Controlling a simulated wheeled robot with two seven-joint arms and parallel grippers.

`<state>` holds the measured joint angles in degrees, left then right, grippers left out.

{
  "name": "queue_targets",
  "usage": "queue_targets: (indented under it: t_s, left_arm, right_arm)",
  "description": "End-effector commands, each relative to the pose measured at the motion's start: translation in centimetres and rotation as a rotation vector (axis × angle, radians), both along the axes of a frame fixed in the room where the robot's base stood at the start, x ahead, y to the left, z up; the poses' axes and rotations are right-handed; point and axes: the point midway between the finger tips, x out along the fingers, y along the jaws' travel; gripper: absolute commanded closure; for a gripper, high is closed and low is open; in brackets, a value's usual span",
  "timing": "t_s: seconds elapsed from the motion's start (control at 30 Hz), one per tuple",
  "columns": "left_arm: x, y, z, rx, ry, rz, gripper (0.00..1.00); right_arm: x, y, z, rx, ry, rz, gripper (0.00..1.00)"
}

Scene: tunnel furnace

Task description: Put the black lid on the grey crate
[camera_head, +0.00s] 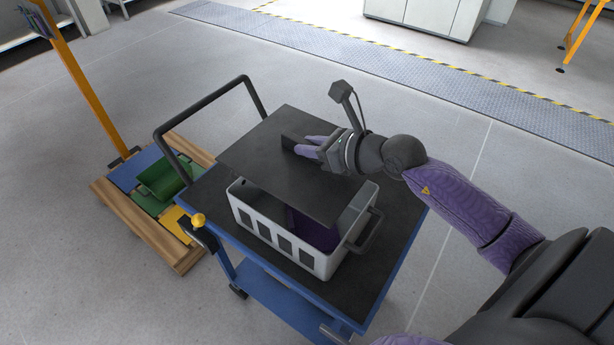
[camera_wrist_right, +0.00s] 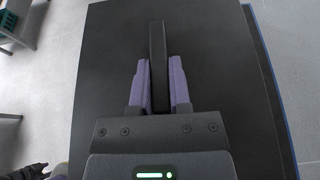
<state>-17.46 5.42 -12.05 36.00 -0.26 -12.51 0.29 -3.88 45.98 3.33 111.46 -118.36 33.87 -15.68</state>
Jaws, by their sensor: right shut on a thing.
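The black lid (camera_head: 265,160) is a flat dark panel with an upright handle (camera_wrist_right: 158,60). My right gripper (camera_head: 299,145) is shut on that handle; its purple fingers also show either side of it in the right wrist view (camera_wrist_right: 160,85). The lid is over the back part of the grey crate (camera_head: 285,244) and overhangs it toward the back left. The crate's front part is uncovered, and a purple thing (camera_head: 314,232) shows inside. Whether the lid touches the crate's rim I cannot tell. My left gripper is not in view.
The crate stands on a blue cart (camera_head: 385,281) with a dark top and a black push handle (camera_head: 206,107). A wooden pallet (camera_head: 137,221) with coloured bins and an orange post (camera_head: 79,78) is at the left. Open floor surrounds the cart's right side.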

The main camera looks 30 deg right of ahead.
Motion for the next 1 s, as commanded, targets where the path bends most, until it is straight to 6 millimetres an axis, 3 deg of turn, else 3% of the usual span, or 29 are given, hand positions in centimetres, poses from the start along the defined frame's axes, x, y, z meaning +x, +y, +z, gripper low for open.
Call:
queue_targets:
  t_s: [0.03, 0.33, 0.57, 1.0]
  left_arm:
    - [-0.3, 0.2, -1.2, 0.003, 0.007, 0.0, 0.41]
    - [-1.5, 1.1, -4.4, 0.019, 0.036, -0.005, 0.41]
    - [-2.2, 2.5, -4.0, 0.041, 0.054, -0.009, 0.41]
    - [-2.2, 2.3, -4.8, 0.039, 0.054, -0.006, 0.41]
  right_arm:
    - [0.0, 0.0, -2.0, 0.002, 0.006, 0.0, 1.0]
    - [-0.1, 0.1, -8.4, 0.002, 0.006, 0.002, 1.0]
    - [-0.1, 0.1, -8.1, 0.001, 0.001, 0.003, 1.0]
    - [-0.1, 0.1, -9.3, 0.002, 0.002, 0.002, 1.0]
